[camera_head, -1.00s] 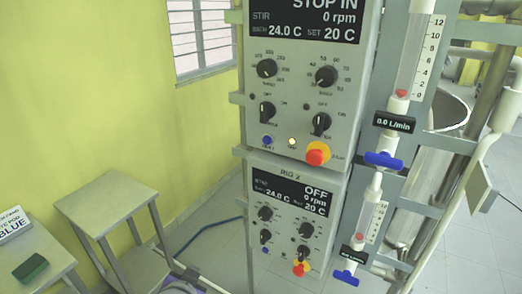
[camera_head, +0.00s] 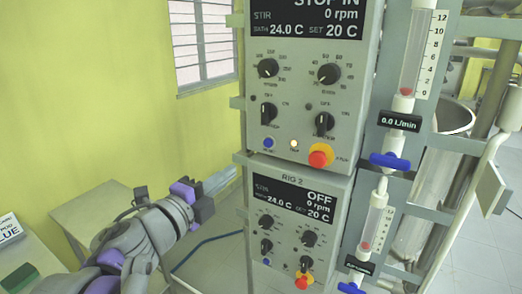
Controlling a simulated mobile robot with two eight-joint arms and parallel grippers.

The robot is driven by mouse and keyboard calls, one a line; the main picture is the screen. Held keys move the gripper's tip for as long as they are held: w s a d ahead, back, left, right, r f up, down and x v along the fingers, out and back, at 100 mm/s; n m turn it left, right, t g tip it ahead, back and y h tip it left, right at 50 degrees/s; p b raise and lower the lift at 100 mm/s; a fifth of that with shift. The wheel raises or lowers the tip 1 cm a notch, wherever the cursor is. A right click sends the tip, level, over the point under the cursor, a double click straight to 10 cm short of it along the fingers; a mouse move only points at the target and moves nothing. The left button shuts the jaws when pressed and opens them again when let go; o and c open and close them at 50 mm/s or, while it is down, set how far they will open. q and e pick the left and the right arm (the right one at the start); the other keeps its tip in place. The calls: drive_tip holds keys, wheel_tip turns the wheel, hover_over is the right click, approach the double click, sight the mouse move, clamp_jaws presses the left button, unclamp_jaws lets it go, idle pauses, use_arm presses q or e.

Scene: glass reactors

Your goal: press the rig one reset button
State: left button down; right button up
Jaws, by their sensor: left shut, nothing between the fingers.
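The upper control panel (camera_head: 341,110) shows "STOP IN", 0 rpm, 24.0 C and SET 20 C on its screen; its own name is out of view. Its small round blue button (camera_head: 268,143) sits at the lower left of its face, with a label too small to read surely. My right gripper is not in view.
The lower panel, marked RIG 2 (camera_head: 290,220), shows OFF and has its own blue button (camera_head: 266,261). Flow meters with blue valves (camera_head: 390,161) stand to the right. Open room lies before the panels.

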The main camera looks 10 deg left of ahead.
sight(267, 144)
use_arm(q)
drive_tip(key=x, duration=1.4)
drive_tip(key=shift+p, duration=0.35)
